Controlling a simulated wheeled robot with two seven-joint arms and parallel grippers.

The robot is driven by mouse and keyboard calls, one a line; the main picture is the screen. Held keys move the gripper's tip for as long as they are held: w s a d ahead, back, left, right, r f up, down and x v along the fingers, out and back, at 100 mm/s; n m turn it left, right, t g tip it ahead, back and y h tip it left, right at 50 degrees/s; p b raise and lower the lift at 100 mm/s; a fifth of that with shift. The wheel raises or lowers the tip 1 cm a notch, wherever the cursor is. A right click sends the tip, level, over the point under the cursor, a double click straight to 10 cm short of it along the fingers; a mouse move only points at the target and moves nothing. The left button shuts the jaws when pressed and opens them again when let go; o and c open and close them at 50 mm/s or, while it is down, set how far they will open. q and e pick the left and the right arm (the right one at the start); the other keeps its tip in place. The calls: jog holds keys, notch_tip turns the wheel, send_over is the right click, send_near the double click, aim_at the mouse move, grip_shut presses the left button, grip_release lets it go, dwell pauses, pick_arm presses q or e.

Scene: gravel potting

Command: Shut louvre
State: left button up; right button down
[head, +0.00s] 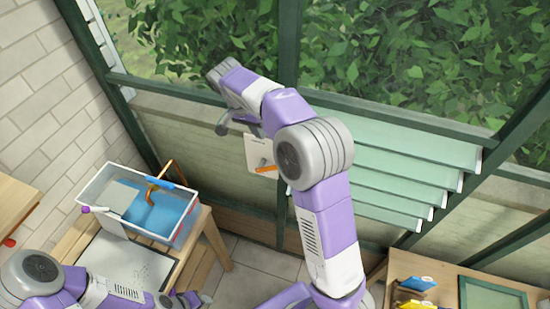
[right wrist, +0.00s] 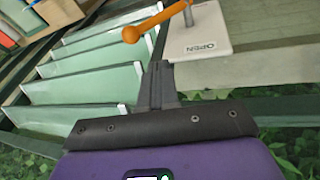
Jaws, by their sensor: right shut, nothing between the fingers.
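The louvre (head: 405,178) is a bank of pale green slats with white end caps at the right of the window wall. Its slats stand tilted out, stepped one below another, and also fill the left of the right wrist view (right wrist: 85,85). A white plate (head: 257,150) carries the louvre's lever, an orange handle (right wrist: 150,23) on a grey pivot. The plate reads "OPEN" in the right wrist view. My right gripper (right wrist: 158,75) is shut and empty, its fingertips just below the handle and apart from it. My left gripper (head: 188,299) is low at left, its jaws unclear.
A clear bin (head: 180,238) with blue contents and a brown hooped handle stands on a wooden table at left, beside a speckled sheet (head: 125,265). Another wooden table at lower right holds a green tray (head: 492,295) and packets (head: 416,284). Green window posts frame the wall.

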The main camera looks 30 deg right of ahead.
jog(key=x, duration=0.9)
jog(key=shift+s+f+b, duration=0.1)
jog(key=shift+f+b, duration=0.25)
jog(key=shift+f, duration=0.05)
jog(key=shift+s+d+f, duration=0.2)
jog(key=shift+s+f, duration=0.2)
jog(key=shift+f, duration=0.2)
jog(key=shift+s+d+f, duration=0.2)
jog(key=shift+s+f, duration=0.2)
jog(key=shift+f, duration=0.25)
jog(key=shift+s+d+f, duration=0.1)
jog(key=shift+s+f, duration=0.15)
jog(key=shift+f, duration=0.15)
